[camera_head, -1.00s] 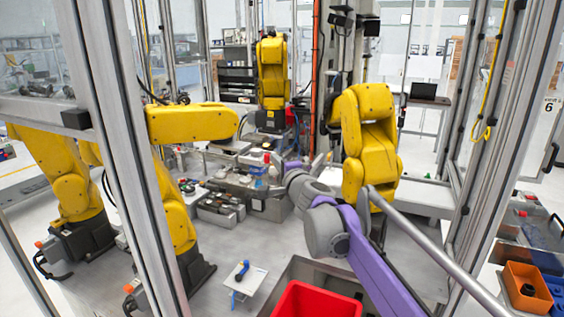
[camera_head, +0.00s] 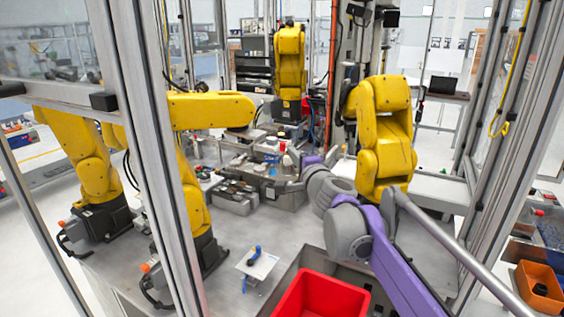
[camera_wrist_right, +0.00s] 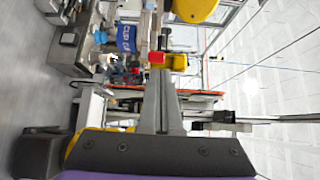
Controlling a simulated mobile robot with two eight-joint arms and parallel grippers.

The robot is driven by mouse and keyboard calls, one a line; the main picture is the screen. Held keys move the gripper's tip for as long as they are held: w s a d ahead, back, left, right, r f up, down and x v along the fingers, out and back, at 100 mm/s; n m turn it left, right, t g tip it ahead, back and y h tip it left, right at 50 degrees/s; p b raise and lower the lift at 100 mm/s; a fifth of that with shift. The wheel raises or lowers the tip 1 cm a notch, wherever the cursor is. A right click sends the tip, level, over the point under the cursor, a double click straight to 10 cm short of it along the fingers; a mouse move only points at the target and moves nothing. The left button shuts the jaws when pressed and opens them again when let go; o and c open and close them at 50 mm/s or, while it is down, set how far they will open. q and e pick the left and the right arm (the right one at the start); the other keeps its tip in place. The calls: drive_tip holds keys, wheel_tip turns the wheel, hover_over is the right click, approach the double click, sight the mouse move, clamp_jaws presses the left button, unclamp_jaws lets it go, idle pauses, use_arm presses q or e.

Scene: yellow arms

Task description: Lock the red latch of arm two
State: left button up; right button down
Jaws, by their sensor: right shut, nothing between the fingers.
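My right gripper (camera_head: 288,187) reaches in from the lower right on a purple and grey arm, over the middle of the metal worktable (camera_head: 235,235). In the right wrist view the gripper (camera_wrist_right: 160,75) is shut and empty. A small red block-like part (camera_wrist_right: 157,57) shows at its fingertips, beside a yellow part (camera_wrist_right: 180,63). Whether this is the red latch, and whether they touch, I cannot tell. In the head view a small red part (camera_head: 282,147) shows above the worktable items. Several yellow robot arms (camera_head: 385,125) stand around; I cannot tell which is arm two. My left gripper is out of view.
Metal frame posts (camera_head: 150,130) stand at the left and right. A red bin (camera_head: 320,297) is at the front. A white card with a blue tool (camera_head: 255,256) lies on the table. A blue lettered object (camera_wrist_right: 127,38) is near the gripper in the wrist view.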

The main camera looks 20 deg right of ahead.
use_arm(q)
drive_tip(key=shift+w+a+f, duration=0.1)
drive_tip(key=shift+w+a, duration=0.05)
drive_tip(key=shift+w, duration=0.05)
use_arm(e)
drive_tip(key=a, duration=0.1)
drive_tip(key=s+a, duration=0.1)
drive_tip(key=a, duration=0.1)
drive_tip(key=s+a, duration=0.1)
drive_tip(key=a, duration=0.1)
drive_tip(key=shift+a+f, duration=0.1)
drive_tip(key=shift+f, duration=0.05)
drive_tip(key=shift+w, duration=0.1)
